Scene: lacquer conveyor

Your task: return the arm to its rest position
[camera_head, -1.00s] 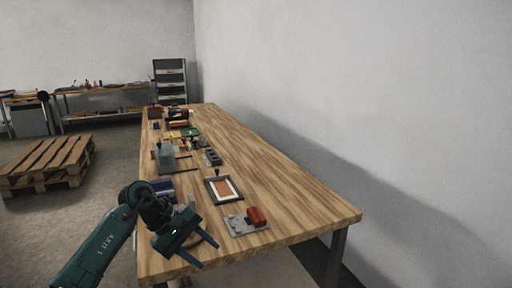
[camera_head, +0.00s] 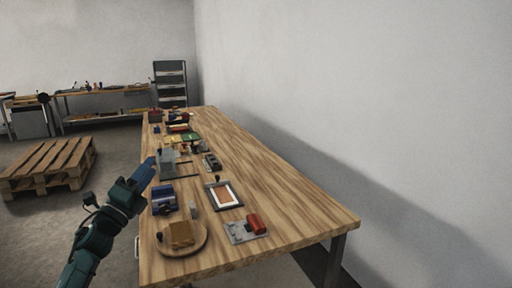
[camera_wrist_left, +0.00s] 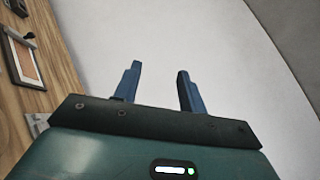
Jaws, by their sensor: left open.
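My left arm comes in from the lower left in the head view. Its gripper (camera_head: 147,170) is beside the left edge of the wooden table, near a blue box-like thing (camera_head: 164,199). In the left wrist view the two blue fingers of the left gripper (camera_wrist_left: 158,88) stand apart with nothing between them, against the pale wall. My right gripper is not in view.
The long wooden table (camera_head: 290,215) bears a round wooden board (camera_head: 200,245) with a tan block (camera_head: 180,234), a framed panel (camera_head: 223,194), and a grey plate with a red piece (camera_head: 255,222). A pallet (camera_head: 48,165) lies left. The table's right side is bare.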

